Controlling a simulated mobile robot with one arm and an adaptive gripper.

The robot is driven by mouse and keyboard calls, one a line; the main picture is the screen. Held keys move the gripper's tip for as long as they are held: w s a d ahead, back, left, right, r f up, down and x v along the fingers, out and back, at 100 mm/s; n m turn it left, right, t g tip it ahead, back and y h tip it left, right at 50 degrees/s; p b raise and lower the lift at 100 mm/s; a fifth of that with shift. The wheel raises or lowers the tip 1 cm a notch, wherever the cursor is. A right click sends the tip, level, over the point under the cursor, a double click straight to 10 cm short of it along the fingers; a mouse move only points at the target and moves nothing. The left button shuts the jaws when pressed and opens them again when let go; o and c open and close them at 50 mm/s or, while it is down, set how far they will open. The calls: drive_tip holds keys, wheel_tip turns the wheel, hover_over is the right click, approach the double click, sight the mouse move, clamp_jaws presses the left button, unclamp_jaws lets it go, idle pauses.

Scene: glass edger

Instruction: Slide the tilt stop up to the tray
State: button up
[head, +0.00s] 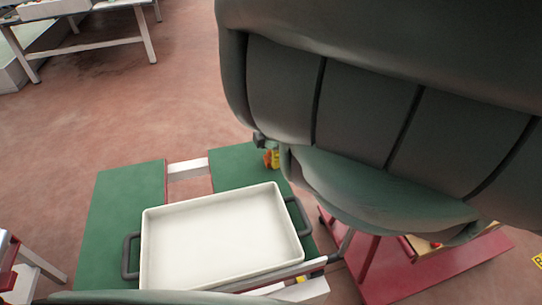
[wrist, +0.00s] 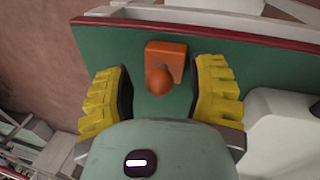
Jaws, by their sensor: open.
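The tilt stop, an orange block (wrist: 166,57) with a round orange knob (wrist: 159,81), sits on the green table top in the wrist view. My gripper (wrist: 162,68) is open, with its yellow ribbed fingers on either side of the knob and a gap at each side. The white tray (head: 218,241) with dark handles lies on the green table in the head view. Its pale corner (wrist: 282,132) shows at the right in the wrist view, apart from the stop. In the head view my arm hides most of the gripper area; a little yellow and orange shows beside it.
The green table top (head: 120,215) is bare left of the tray and has a pale metal strip (head: 188,169) in its gap. A dark red edge (wrist: 215,33) borders it in the wrist view. A red base (head: 420,267) stands at the right.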

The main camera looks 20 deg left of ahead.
idle(0.3)
clamp_jaws()
idle(0.4)
